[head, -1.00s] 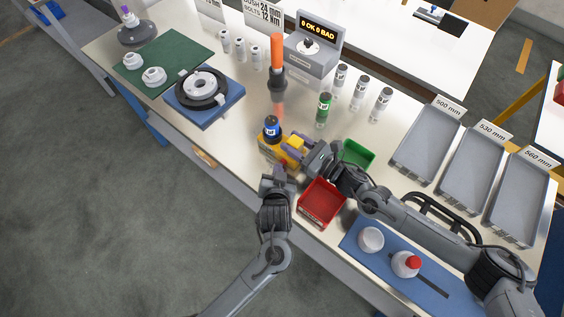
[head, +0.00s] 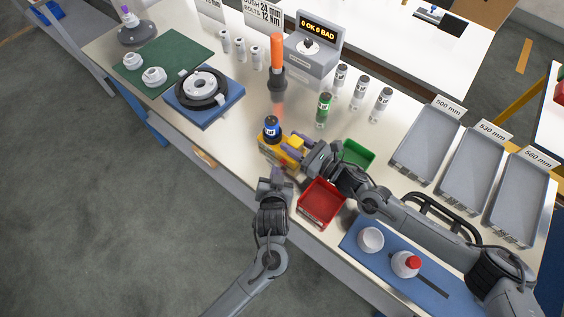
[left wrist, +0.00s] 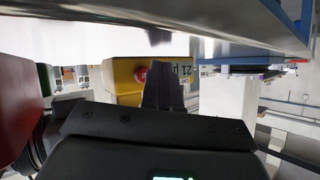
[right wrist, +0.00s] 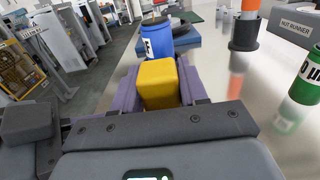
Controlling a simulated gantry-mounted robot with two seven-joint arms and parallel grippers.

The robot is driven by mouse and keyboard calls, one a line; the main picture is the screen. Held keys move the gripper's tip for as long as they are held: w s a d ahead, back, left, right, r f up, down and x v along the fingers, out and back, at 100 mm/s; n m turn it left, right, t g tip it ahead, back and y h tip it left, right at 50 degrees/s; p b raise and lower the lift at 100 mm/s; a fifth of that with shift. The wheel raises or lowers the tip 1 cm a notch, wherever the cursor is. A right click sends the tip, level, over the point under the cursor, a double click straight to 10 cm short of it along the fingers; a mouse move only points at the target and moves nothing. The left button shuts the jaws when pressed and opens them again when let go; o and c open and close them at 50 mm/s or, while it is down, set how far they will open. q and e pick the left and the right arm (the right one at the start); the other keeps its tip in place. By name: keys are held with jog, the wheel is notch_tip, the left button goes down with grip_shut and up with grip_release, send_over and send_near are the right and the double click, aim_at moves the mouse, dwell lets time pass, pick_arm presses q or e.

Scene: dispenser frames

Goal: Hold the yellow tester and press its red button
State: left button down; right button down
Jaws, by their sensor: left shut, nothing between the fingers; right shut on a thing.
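The yellow tester (head: 267,152) stands near the bench's front edge, with a blue capacitor-like can (head: 271,127) on it. My right gripper (head: 297,143) is shut on the tester's raised yellow block, which shows between its fingers in the right wrist view (right wrist: 158,84). In the left wrist view, the tester (left wrist: 122,76) has its red button (left wrist: 141,75) on the face toward my left gripper. My left gripper (head: 276,173) is shut and empty, in front of that face. Its fingertips (left wrist: 164,70) appear just right of the button and cover part of the printed label; the exact gap cannot be told.
A red bin (head: 321,204) sits close right of my left gripper, and a green bin (head: 357,153) is beyond my right gripper. A green can (head: 324,109) and an orange-handled tool (head: 277,66) stand behind the tester. The floor side before the bench is open.

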pick_arm(q)
jog(key=shift+s+a, duration=0.1)
dwell(0.3)
jog(key=shift+s+a, duration=0.8)
jog(key=shift+s, duration=0.2)
jog(key=shift+s+a, duration=0.75)
jog(key=shift+s, duration=0.2)
pick_arm(e)
jog(key=c, duration=0.5)
grip_release()
